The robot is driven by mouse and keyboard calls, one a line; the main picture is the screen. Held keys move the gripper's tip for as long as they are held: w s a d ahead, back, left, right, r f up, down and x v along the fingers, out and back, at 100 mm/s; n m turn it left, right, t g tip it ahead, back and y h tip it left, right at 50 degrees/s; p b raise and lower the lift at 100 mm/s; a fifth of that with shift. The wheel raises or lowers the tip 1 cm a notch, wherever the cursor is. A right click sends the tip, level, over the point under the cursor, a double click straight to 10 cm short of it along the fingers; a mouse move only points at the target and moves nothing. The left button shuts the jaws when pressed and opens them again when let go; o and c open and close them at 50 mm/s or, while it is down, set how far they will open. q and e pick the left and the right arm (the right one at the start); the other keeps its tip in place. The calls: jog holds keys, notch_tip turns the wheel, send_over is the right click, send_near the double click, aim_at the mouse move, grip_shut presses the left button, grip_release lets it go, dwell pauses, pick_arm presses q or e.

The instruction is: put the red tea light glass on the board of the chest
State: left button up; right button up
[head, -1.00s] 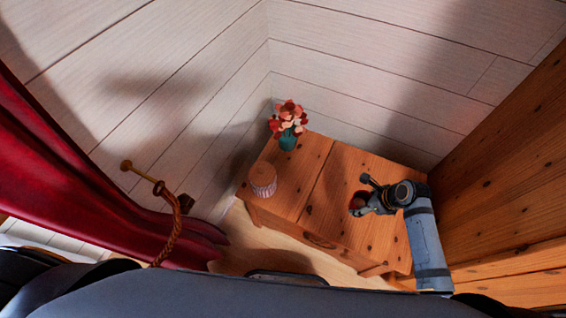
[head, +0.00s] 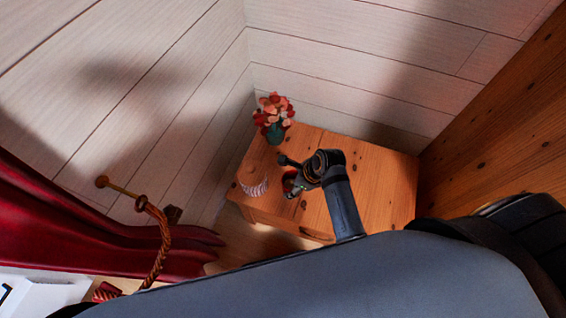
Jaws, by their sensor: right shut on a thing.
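The wooden chest (head: 375,180) stands in the corner, its flat top board seen from above. My right gripper (head: 292,187) is over the left part of the board and shut on the red tea light glass (head: 289,179). The gripper's fingers and wrist partly cover the glass. I cannot tell whether the glass touches the board. My left gripper is not in view.
A teal vase (head: 275,135) with red and pink flowers stands at the board's back left. A ribbed, pale round container (head: 253,180) stands at the left edge, close left of the glass. A red curtain (head: 110,220) with a rope tie hangs at left. The board's right part is clear.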

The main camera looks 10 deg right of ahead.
jog(key=w+d+f+b, duration=0.1)
jog(key=w+f, duration=0.2)
jog(key=w, duration=0.1)
jog(key=w+d+f+b, duration=0.1)
jog(key=w+f, duration=0.2)
jog(key=w+d+f+b, duration=0.1)
jog(key=w+f, duration=0.1)
jog(key=w, duration=0.2)
jog(key=shift+w+d+f+b, duration=0.2)
jog(key=shift+w+f+b, duration=0.1)
jog(key=shift+f+b, duration=0.1)
jog(key=f+b, duration=0.1)
jog(key=f, duration=0.2)
jog(key=shift+w, duration=0.2)
jog(key=shift+f, duration=0.25)
jog(key=shift+f, duration=0.1)
jog(key=o, duration=1.2)
jog(key=shift+o, duration=0.3)
